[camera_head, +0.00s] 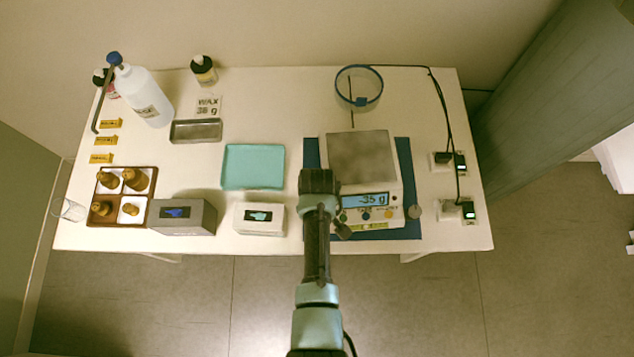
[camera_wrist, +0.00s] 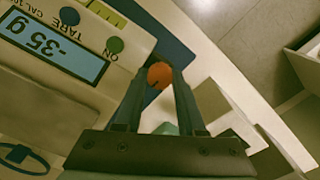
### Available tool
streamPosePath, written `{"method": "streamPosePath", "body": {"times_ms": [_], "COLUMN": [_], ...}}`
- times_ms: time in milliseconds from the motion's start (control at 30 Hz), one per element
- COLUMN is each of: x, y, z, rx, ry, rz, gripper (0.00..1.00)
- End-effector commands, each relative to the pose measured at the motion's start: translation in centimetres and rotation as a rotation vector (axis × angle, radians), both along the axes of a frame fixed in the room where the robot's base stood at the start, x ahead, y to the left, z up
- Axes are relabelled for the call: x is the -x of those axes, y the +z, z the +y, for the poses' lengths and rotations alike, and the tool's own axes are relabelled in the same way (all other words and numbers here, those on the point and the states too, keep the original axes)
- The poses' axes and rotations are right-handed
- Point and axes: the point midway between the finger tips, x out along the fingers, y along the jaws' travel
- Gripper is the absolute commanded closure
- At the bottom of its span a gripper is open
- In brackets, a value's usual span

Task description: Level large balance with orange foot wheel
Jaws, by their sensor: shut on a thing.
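The large balance (camera_head: 396,183) stands on a blue mat (camera_head: 406,236) at the right of the table. Its display (camera_head: 364,200) reads -35 g, and the reading shows upside down in the wrist view (camera_wrist: 57,50). A yellow-green strip (camera_head: 369,227) is on its front; I cannot make out a bubble there. The orange foot wheel (camera_wrist: 160,75) is between my fingertips at the balance's front left corner. My gripper (camera_wrist: 158,88) is shut on it. In the head view my gripper (camera_head: 342,231) hides the wheel. A tan round foot (camera_head: 415,212) shows at the front right corner.
A white box (camera_head: 260,219) and a grey box (camera_head: 183,217) stand left of my arm. A teal tray (camera_head: 253,167) lies behind them. Black cables (camera_head: 447,120) run along the right side.

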Motion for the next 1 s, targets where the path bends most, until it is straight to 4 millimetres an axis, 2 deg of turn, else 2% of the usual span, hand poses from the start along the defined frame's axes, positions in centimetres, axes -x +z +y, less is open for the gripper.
{"method": "streamPosePath", "body": {"times_ms": [333,867,900,1000], "x": [-0.13,-0.16,-0.16,-0.14], "y": [0.08,0.07,0.07,0.06], "z": [0.00,0.03,0.03,0.02], "rx": [-0.001,-0.001,-0.001,-0.001], "ry": [0.134,0.155,0.155,0.154], "rz": [-0.003,-0.004,-0.004,-0.003], "gripper": [1.00,1.00,0.56,0.38]}}
